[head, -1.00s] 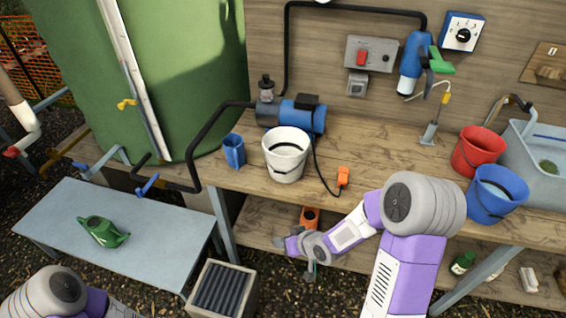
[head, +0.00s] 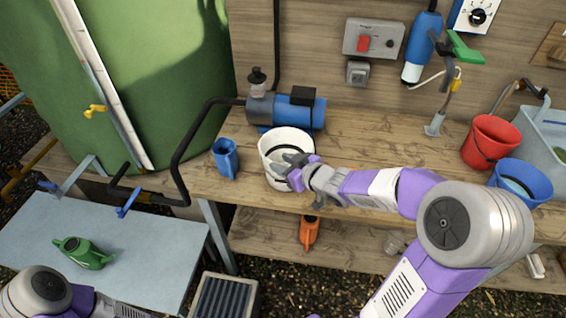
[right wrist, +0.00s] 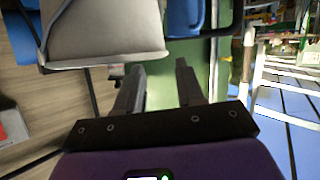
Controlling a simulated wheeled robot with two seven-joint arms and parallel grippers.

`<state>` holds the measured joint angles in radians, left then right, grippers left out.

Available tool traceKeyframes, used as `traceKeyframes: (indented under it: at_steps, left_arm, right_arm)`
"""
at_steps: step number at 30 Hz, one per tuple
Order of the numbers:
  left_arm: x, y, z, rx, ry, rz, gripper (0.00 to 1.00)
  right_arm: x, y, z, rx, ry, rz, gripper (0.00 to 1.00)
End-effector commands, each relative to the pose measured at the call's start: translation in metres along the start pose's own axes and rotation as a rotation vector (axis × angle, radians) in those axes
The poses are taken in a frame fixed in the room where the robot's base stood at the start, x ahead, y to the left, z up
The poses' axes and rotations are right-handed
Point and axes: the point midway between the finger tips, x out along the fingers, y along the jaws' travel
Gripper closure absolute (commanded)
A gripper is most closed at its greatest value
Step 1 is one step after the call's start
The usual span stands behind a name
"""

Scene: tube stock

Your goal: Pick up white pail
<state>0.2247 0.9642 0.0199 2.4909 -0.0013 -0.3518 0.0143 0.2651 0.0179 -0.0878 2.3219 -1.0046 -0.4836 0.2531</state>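The white pail (head: 272,147) stands upright on the wooden bench, in front of the blue pump. My right gripper (head: 288,168) is at the pail's front right side and covers part of its rim and wall. In the right wrist view the pail (right wrist: 105,28) fills the upper left, light grey with a dark handle line. There the two fingers of my right gripper (right wrist: 158,80) are apart with nothing between them. I cannot tell whether a finger touches the pail. My left arm shows at the lower left of the head view, its gripper out of frame.
A blue jug (head: 226,160) stands close left of the pail, and the blue pump (head: 290,110) is behind it. A red bucket (head: 490,142) and a blue bucket (head: 521,182) stand at the right. A green watering can (head: 84,253) is on the grey table (head: 150,235).

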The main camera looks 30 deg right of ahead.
Motion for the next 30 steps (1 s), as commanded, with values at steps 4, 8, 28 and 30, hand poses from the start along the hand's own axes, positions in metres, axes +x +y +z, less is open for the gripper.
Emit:
traceKeyframes:
  at_steps: [4, 8, 28, 30]
  left_arm:
    - [0.01, -0.004, 0.0, 0.0, -0.001, 0.0, 0.57]
    - [0.018, -0.007, -0.001, 0.0, 0.0, 0.0, 0.57]
    - [0.02, -0.007, -0.001, 0.0, 0.0, 0.0, 0.57]
    - [0.02, -0.007, -0.001, 0.0, 0.0, 0.0, 0.57]
  right_arm:
    - [0.021, -0.001, 0.003, -0.001, 0.0, -0.002, 0.62]
    - [0.041, -0.001, 0.003, 0.0, 0.0, -0.002, 0.62]
    - [0.052, 0.0, 0.001, 0.001, -0.002, 0.0, 1.0]
    - [0.052, 0.0, 0.001, 0.001, -0.002, 0.0, 1.0]
